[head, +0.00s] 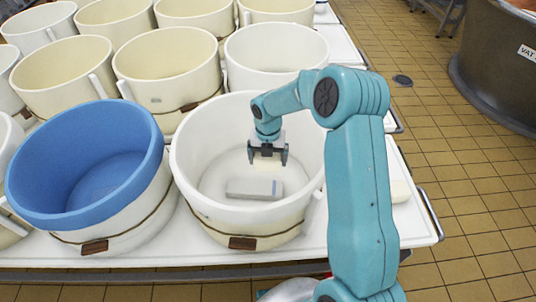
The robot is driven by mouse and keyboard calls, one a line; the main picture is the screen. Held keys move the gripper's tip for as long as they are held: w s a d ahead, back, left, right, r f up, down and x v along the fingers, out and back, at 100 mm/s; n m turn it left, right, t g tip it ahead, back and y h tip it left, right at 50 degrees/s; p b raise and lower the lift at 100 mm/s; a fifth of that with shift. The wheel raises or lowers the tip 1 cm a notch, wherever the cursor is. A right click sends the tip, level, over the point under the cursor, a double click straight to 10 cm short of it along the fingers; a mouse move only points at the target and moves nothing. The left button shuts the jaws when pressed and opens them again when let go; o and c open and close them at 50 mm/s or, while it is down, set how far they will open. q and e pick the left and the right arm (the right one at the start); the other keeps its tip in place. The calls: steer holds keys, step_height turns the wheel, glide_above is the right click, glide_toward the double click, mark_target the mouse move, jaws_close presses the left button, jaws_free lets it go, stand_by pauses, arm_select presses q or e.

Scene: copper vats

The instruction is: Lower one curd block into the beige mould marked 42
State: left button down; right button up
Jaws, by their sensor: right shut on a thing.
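My right gripper (268,158) points down inside the front white mould (187,165). It is shut on a pale cream curd block (267,164), of which only a small part shows below the fingers. A flat greyish rectangular shape (254,189) shows on this mould's floor, below the held block; I cannot tell what it is. Beige moulds (62,75) stand in the row behind, another beige one (168,65) beside it. No number 42 is readable on any mould. My left gripper is out of view.
A blue mould (85,160) stands left of the front white mould, close to it. Another white mould (275,55) stands behind. A pale block (398,190) lies on the white table (415,220) at right. A dark vat (500,70) stands on the tiled floor.

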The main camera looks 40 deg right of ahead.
steer(key=b, duration=0.7)
glide_above(268, 187)
steer(key=shift+f, duration=6.1)
steer(key=shift+f+b, duration=0.7)
steer(key=shift+f, duration=0.2)
steer(key=o, duration=0.9)
steer(key=shift+o, duration=0.2)
step_height(268, 187, up, 16)
steer(key=p, duration=0.2)
steer(key=shift+r+p, duration=0.2)
steer(key=shift+p, duration=0.15)
